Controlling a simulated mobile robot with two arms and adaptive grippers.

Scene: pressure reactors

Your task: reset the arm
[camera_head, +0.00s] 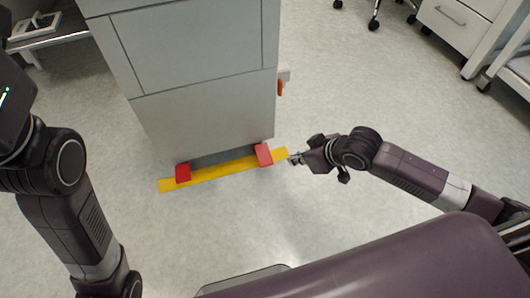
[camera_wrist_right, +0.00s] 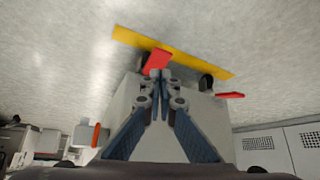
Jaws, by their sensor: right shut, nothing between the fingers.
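My right arm reaches in from the right in the head view. Its gripper (camera_head: 294,158) is low, close to the right end of a yellow strip on the floor. In the right wrist view the gripper's fingers (camera_wrist_right: 160,76) are together, with nothing between them. Their tips overlap a red block (camera_wrist_right: 157,60) in the picture; I cannot tell whether they touch it. My left arm shows at the left edge of the head view, but its gripper is out of view.
A grey cabinet (camera_head: 200,75) stands ahead, with a red pedal (camera_head: 263,155) and another red pedal (camera_head: 183,172) at its foot by the yellow strip (camera_head: 222,172). A red handle (camera_head: 280,88) is on its right side. White drawers (camera_head: 455,25) stand far right. Open floor lies between.

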